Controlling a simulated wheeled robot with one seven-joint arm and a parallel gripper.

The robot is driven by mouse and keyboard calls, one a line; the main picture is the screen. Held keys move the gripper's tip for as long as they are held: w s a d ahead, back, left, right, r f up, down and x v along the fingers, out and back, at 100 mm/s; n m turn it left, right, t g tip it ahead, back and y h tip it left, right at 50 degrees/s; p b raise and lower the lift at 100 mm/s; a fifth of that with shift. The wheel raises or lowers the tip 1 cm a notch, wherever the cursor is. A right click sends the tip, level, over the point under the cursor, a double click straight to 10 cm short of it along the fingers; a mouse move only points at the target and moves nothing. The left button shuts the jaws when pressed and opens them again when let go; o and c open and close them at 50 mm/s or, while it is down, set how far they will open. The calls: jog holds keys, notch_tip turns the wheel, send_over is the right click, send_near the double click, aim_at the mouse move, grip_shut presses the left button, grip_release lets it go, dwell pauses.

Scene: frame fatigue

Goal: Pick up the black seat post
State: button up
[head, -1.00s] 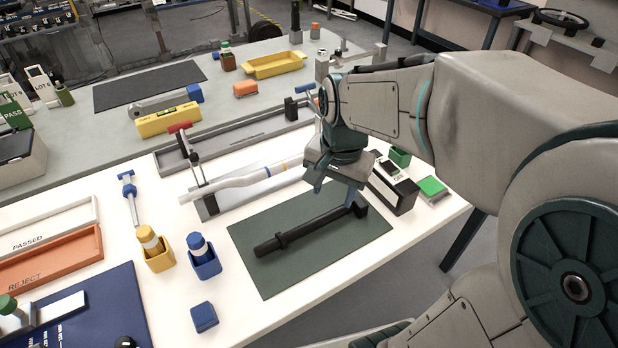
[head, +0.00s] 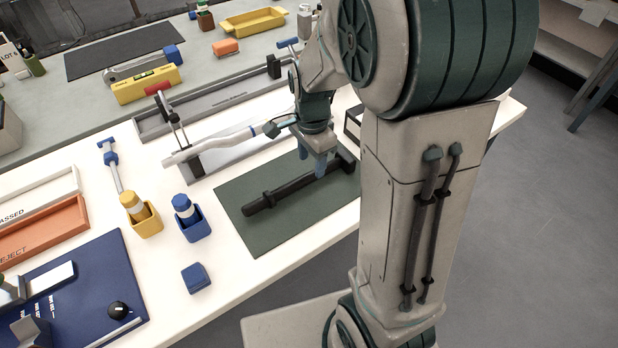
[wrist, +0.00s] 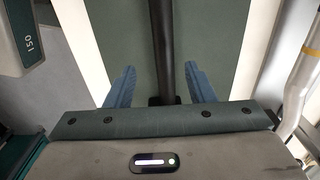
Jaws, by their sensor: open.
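The black seat post (head: 290,190) lies on the dark green mat (head: 262,228) on the white table, in the head view. A clamp-like collar sits partway along it and a wider head is at its right end. My gripper (head: 312,165) is over the post's right part, pointing down. In the wrist view, the blue fingers of my gripper (wrist: 159,84) are open, one on each side of the post (wrist: 161,45). The post runs lengthwise between them, apart from both fingers. Whether the fingertips are down at its height I cannot tell.
A pale tube in a stand (head: 222,143) lies just behind the mat. Yellow (head: 147,225) and blue (head: 193,228) cups with bottles stand left of it, and a blue block (head: 195,278) is in front.

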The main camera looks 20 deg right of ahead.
aim_at(309, 174)
jog(key=shift+w+a+f, duration=0.15)
jog(key=shift+f, duration=1.2)
jog(key=shift+w+a+f, duration=0.1)
jog(key=shift+f, duration=1.25)
grip_shut()
